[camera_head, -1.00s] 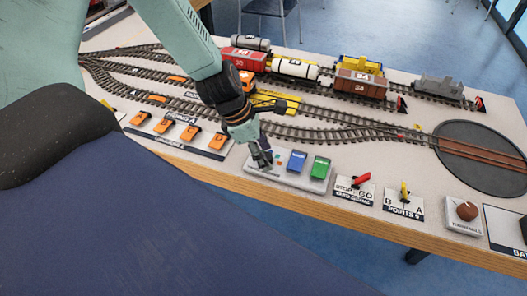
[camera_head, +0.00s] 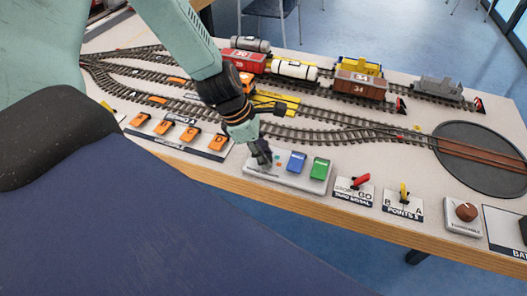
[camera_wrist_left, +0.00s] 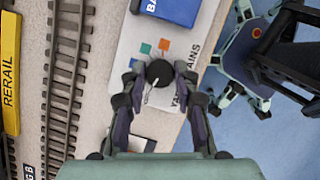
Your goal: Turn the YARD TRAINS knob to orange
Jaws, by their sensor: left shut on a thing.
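The YARD TRAINS knob (camera_wrist_left: 160,73) is a round black knob on a pale panel (camera_wrist_left: 125,75). A thin white line shows at its lower left in the left wrist view. A teal-green square (camera_wrist_left: 146,48) and an orange square (camera_wrist_left: 164,45) are printed just above it there. My left gripper (camera_wrist_left: 158,76) is shut on the knob, one finger on each side. In the head view my left gripper (camera_head: 261,160) comes down on the left end of the panel and hides the knob. I do not see my right gripper.
A blue button (camera_head: 297,162) and a green button (camera_head: 319,168) sit right of the gripper on the panel. Orange levers (camera_head: 165,127) stand to its left. Tracks with wagons (camera_head: 360,86) lie behind. The table's wooden edge (camera_head: 330,217) is close in front.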

